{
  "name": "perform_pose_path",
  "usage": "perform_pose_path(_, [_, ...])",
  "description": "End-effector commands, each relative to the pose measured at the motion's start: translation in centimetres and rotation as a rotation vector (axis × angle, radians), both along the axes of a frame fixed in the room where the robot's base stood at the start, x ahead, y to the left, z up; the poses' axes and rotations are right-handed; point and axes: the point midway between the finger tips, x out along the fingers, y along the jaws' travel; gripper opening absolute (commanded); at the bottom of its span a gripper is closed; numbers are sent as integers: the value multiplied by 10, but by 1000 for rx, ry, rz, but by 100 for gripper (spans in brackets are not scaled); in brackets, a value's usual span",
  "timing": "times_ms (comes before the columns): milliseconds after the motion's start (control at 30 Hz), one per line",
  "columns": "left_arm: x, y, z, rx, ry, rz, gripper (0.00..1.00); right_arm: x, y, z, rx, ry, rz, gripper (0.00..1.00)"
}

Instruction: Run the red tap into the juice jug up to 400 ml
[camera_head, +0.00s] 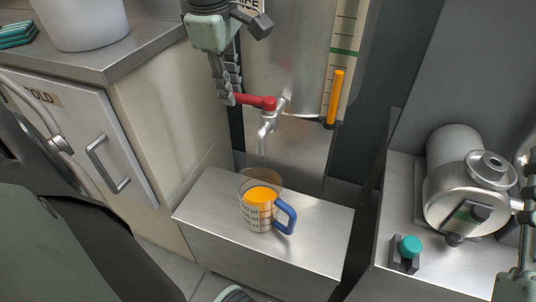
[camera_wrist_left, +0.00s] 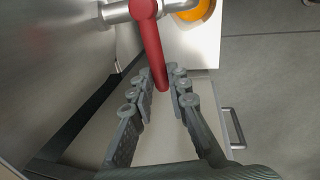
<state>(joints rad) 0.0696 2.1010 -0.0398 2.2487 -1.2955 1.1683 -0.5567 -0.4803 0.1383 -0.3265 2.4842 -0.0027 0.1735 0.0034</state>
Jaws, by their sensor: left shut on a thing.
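The red tap handle (camera_head: 256,101) sticks out to the left of the metal tap (camera_head: 264,135) on the steel tank. My left gripper (camera_head: 229,97) is shut on the outer end of the handle; in the left wrist view the red handle (camera_wrist_left: 152,50) runs between the fingers (camera_wrist_left: 162,88). The clear juice jug (camera_head: 257,213) with a blue handle stands upright below the spout and holds orange juice. Its marks are too small to read, and I make out no clear stream. My right gripper (camera_head: 526,212) shows partly at the right edge; its jaws are unclear.
The jug stands on a low steel block (camera_head: 320,225). An orange column (camera_head: 335,97) shows against a marked scale with a green band on the tank. A metal machine (camera_head: 465,190) and a teal knob (camera_head: 410,247) are on the right. A white container (camera_head: 85,22) stands on the left counter.

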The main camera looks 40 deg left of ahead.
Motion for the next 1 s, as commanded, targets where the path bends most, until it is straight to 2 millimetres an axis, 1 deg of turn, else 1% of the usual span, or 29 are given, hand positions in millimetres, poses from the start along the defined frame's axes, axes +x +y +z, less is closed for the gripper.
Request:
perform_pose_path(67, [5, 1, 1, -5, -3, -55, 0, 0, 0, 0, 0, 0, 0, 33])
perform_pose_path(100, [4, 1, 1, -2, -2, -55, 20, 0, 0, 0, 0, 0, 0, 33])
perform_pose_path(267, [4, 1, 0, 0, -1, -52, 39, 0, 0, 0, 0, 0, 0, 33])
perform_pose_path(600, [3, 3, 1, 0, 0, -49, 40, 0, 0, 0, 0, 0, 0, 33])
perform_pose_path(1000, [-6, 24, 1, -2, -2, -49, 40, 0, 0, 4, 0, 0, 0, 33])
